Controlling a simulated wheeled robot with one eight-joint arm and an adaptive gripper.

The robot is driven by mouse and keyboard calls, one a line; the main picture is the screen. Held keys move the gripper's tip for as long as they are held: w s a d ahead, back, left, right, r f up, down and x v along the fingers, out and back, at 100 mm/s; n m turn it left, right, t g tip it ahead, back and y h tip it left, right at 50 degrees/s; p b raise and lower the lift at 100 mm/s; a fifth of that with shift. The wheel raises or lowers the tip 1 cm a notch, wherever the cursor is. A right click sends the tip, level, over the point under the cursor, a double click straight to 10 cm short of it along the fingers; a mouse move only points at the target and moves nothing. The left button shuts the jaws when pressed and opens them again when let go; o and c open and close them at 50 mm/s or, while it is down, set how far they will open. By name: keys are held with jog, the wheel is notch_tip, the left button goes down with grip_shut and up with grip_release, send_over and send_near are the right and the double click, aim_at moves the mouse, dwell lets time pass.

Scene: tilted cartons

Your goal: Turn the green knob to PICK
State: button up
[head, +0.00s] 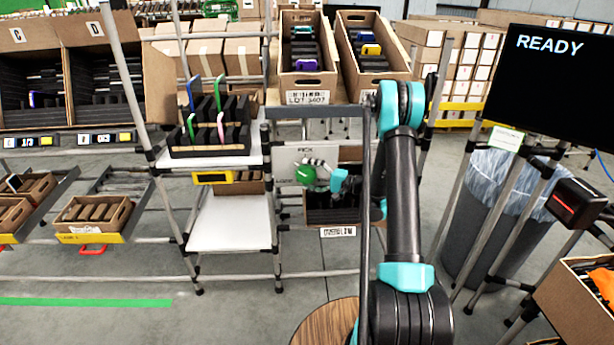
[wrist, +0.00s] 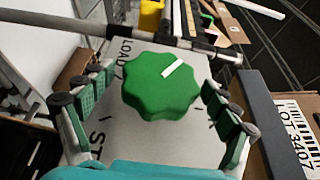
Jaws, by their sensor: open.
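The green knob (wrist: 160,85) is lobed, with a white pointer line on its face. In the wrist view the line points to the upper right. It is mounted on a pale grey panel (wrist: 128,139). The word LOAD is printed on the panel's upper left in the wrist view; lettering on the right is partly hidden by a finger. In the head view PICK is printed at the panel's top, above the knob (head: 306,175). My gripper (wrist: 158,92) is open, its green-padded fingers on either side of the knob, with gaps visible. It also shows beside the knob in the head view (head: 322,178).
A metal rail (wrist: 120,28) crosses above the panel in the wrist view. A carton (head: 338,216) with dark contents sits below the panel. Two tilted cartons (head: 306,81) stand above it. A rack of dark slots (head: 208,150) stands left. A screen (head: 550,85) reads READY.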

aim_at(314, 176)
jog(key=shift+v, duration=3.7)
